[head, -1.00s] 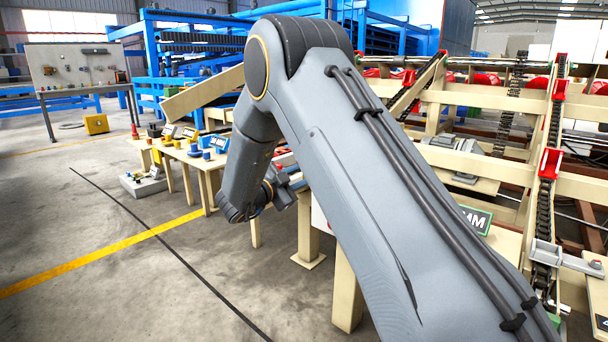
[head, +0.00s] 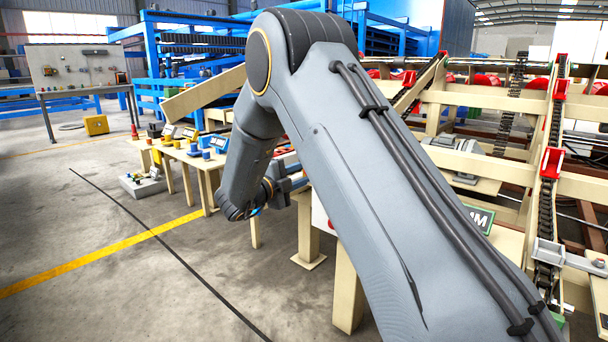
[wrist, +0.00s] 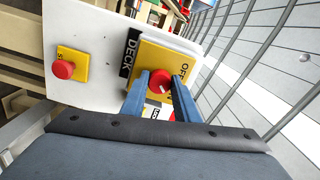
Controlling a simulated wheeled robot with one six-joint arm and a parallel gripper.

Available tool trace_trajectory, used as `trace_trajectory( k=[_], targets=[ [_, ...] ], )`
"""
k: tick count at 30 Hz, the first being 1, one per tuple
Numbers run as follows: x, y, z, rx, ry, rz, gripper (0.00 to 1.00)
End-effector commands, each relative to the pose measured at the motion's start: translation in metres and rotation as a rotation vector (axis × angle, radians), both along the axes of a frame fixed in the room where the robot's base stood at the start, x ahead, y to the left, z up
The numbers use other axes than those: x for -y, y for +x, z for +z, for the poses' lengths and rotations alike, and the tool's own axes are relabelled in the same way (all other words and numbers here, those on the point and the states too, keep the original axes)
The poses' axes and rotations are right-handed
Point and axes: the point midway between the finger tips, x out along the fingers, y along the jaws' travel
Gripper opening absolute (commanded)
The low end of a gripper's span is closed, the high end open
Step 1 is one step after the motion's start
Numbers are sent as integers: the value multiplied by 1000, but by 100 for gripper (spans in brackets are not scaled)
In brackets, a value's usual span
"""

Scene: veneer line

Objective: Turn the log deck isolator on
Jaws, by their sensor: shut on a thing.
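The isolator's red rotary knob (wrist: 160,80) sits on a yellow plate (wrist: 151,54) on a white panel, beside a black label (wrist: 130,52) reading DECK. OFF is legible on the plate; other lettering is partly hidden by a finger. My gripper (wrist: 158,88) has its two blue fingers on either side of the knob, shut on it. A pale mark shows on the knob, but I cannot tell surely which position it points to. In the head view my arm hides the knob, and my gripper (head: 284,190) shows only in part.
A red push button (wrist: 63,69) on a small yellow plate is to the left on the same white panel (wrist: 97,35). Grey bars (wrist: 262,50) run along the right of the wrist view. Tables with small controls (head: 200,158) stand left of my arm. Open floor lies at front left.

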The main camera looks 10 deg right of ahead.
Motion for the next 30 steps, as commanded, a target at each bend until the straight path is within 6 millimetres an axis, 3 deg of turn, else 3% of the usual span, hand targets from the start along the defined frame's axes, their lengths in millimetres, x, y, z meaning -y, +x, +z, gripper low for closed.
trace_trajectory(
  k=[14, 15, 18, 30],
  targets=[
    [3, -3, -2, 6, 9, -9, 5],
    [3, -3, -3, 7, 8, -9, 33],
    [2, -2, -2, 7, 7, -6, 46],
    [-9, -6, -1, 7, 7, 2, 46]
  ],
)
